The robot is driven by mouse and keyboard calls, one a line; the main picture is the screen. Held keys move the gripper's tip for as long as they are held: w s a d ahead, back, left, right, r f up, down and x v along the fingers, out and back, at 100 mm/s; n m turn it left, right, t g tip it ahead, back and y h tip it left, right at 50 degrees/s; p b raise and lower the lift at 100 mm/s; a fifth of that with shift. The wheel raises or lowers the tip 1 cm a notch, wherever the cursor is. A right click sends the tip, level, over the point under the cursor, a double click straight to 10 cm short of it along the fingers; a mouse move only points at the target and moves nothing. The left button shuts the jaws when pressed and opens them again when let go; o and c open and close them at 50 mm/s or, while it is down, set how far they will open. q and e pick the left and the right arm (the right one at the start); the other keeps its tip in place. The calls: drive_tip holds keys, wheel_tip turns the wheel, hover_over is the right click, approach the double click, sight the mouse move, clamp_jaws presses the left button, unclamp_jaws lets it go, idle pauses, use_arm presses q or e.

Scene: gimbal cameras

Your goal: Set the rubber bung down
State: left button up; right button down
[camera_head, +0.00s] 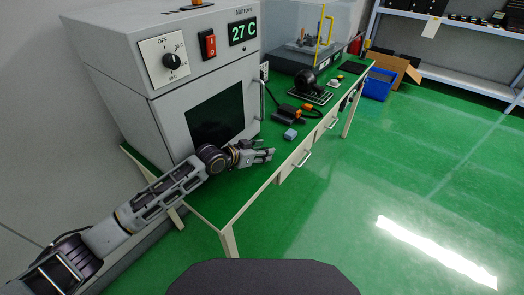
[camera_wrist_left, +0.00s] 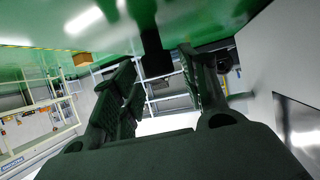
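My left gripper (camera_head: 272,154) is over the green table top in front of the grey oven, pointing right along the table. In the left wrist view its two fingers (camera_wrist_left: 160,62) stand apart with a gap between them, and no held thing shows there. A small blue-grey piece (camera_head: 290,134) lies on the table just beyond the fingertips, apart from them. I cannot tell whether it is the rubber bung; nothing else is clearly a bung. A dark block (camera_wrist_left: 154,52) shows between the fingers in the left wrist view. My right gripper is not in view.
The grey oven (camera_head: 225,65) reading 27 C stands close to my left arm. A black and orange device (camera_head: 290,114), a black round-headed item (camera_head: 304,79) and a clear-sided enclosure (camera_head: 305,40) are farther along the table. A blue crate (camera_head: 378,86) stands on the floor.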

use_arm(q)
drive_tip(key=shift+r, duration=0.15)
drive_tip(key=shift+s+a+r, duration=0.1)
drive_tip(key=shift+s+a, duration=0.1)
drive_tip(key=shift+a, duration=0.05)
drive_tip(key=v, duration=0.7)
drive_tip(key=shift+a+r+p, duration=0.1)
drive_tip(key=shift+p, duration=0.2)
drive_tip(key=v, duration=0.4)
drive_tip(key=shift+s, duration=0.1)
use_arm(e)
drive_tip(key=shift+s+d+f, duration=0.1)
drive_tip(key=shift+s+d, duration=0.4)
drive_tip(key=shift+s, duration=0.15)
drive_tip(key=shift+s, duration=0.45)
